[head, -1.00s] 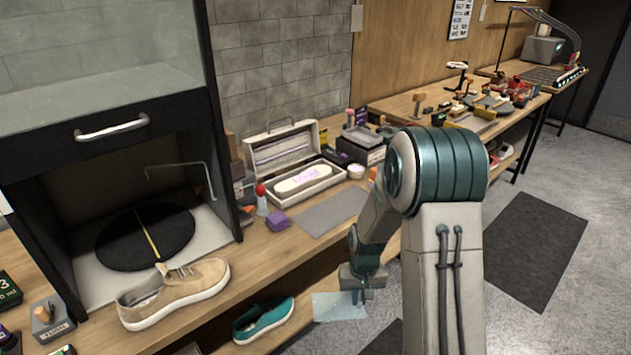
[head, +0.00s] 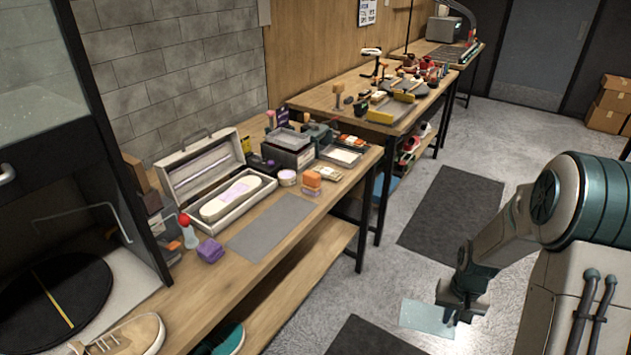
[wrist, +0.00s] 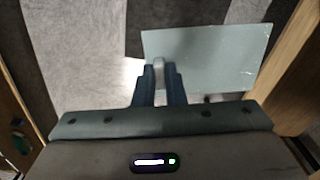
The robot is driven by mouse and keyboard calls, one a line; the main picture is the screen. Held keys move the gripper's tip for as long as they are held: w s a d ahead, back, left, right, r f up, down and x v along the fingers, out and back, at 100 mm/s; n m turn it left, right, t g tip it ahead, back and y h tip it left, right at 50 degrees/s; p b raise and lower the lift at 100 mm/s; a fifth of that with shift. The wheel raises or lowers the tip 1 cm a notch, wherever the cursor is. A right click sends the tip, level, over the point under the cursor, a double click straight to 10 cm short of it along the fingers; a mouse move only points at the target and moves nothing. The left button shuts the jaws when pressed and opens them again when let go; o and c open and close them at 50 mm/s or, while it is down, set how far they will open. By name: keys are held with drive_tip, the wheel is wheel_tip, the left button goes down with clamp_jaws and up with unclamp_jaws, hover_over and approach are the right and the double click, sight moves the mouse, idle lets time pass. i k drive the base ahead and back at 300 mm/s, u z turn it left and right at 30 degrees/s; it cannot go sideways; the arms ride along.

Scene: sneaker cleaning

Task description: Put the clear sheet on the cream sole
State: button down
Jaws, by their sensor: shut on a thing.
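My gripper (head: 462,308) is shut on the clear sheet (head: 424,317), a pale translucent rectangle held out over the floor, away from the bench. In the wrist view the fingers (wrist: 160,82) pinch the sheet (wrist: 215,55) near its left edge, and most of it extends to the right. The cream sole (head: 236,195) lies in an open white case (head: 237,220) on the bench, with a pinkish mark on it. My gripper is well to the right of the sole and apart from it.
A bare grey mat (head: 270,226) lies in front of the case. A purple block (head: 210,250) and a red-topped bottle (head: 187,230) stand to the left. A tan sneaker (head: 128,338) is at the bench's near end. Dark mats (head: 452,217) lie on the floor.

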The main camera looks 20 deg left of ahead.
sight(234, 192)
drive_tip(key=z, duration=0.8)
drive_tip(key=i, duration=1.85)
drive_tip(key=u, duration=3.15)
